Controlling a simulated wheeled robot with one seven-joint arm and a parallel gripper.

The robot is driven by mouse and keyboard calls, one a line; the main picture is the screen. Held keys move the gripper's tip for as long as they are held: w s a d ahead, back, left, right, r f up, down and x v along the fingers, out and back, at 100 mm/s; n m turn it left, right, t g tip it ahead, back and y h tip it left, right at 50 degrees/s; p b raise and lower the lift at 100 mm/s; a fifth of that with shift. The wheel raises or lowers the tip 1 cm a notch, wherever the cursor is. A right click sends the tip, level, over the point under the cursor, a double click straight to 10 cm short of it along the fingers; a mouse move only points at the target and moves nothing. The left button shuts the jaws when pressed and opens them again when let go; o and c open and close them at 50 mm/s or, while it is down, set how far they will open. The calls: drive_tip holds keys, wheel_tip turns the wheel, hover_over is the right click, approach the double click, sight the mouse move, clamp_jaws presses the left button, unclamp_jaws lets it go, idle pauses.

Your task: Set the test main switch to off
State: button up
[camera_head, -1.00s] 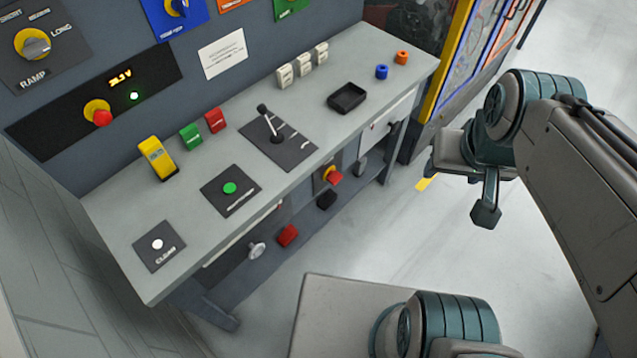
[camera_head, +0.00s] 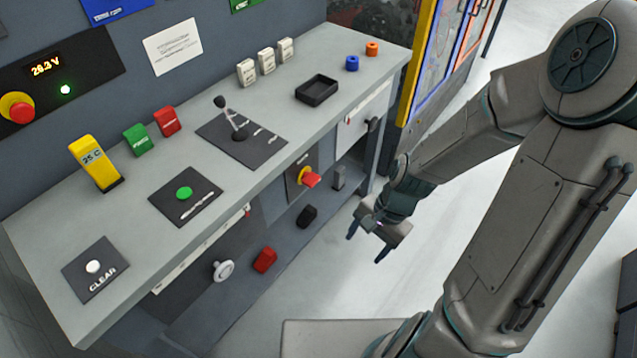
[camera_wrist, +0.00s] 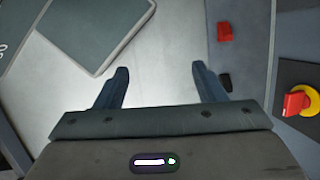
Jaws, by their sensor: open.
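A rotary switch with a red handle on a yellow disc (camera_head: 309,178) is on a dark plate on the bench's front face, below the top. It also shows at the right edge of the wrist view (camera_wrist: 299,102). It looks like the main switch, but its label is too small to read and I cannot tell its setting. My gripper (camera_head: 367,245) is open and empty, in front of the bench, to the right of and lower in the picture than the switch. In the wrist view its two fingers (camera_wrist: 160,70) are spread apart with bare floor between them, clear of the switch.
The grey bench top (camera_head: 290,115) carries a lever (camera_head: 232,120), a green button (camera_head: 184,194), a white button (camera_head: 93,267) and a black tray (camera_head: 317,89). A red block (camera_head: 264,260) and a black block (camera_head: 307,216) are on the lower shelf.

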drive_tip(key=w+a+f+m+y+b, duration=0.1)
drive_tip(key=a+f+m+y+b, duration=0.35)
drive_tip(key=f+b, duration=0.4)
drive_tip(key=m+t+y+b, duration=0.6)
drive_tip(key=m+t+b, duration=0.6)
drive_tip(key=m, duration=0.1)
approach(316, 182)
drive_tip(key=b+x, duration=0.3)
drive_tip(key=x, duration=0.6)
drive_tip(key=shift+w, duration=0.1)
drive_tip(key=c, duration=1)
